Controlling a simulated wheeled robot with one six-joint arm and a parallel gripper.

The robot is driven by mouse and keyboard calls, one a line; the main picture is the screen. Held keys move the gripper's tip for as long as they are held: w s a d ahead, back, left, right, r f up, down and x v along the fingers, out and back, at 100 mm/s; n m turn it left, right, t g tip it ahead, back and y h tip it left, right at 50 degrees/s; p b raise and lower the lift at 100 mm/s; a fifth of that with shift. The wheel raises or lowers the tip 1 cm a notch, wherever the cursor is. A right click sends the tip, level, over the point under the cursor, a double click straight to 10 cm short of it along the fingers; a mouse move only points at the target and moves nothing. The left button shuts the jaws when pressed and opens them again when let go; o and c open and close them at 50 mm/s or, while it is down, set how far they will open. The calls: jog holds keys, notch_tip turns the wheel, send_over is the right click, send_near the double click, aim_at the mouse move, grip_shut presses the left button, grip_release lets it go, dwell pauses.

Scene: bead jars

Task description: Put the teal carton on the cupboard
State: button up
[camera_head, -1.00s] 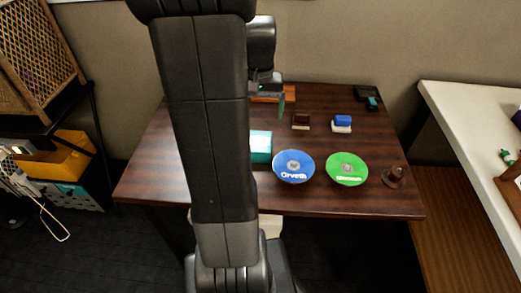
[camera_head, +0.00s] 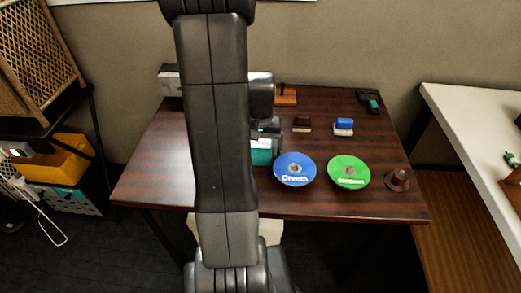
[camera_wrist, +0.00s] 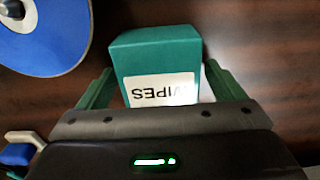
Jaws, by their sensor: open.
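The teal carton (camera_wrist: 158,55) has a white label reading "WIPES" and stands on the dark wooden table (camera_head: 330,205). In the wrist view it lies between the two green fingers of my gripper (camera_wrist: 163,88), which is open, with gaps to both sides. In the head view the carton (camera_head: 262,155) is partly hidden behind my arm, and my gripper (camera_head: 267,137) is over it. I cannot make out a cupboard for certain in these views.
A blue disc (camera_head: 294,169) and a green disc (camera_head: 349,172) lie right of the carton. A brown cone-like object (camera_head: 397,180), a blue-and-white block (camera_head: 343,126) and a dark brown block (camera_head: 302,124) are farther right and behind. A white surface (camera_head: 470,120) stands at right.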

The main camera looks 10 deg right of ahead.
jog(key=c, duration=1.2)
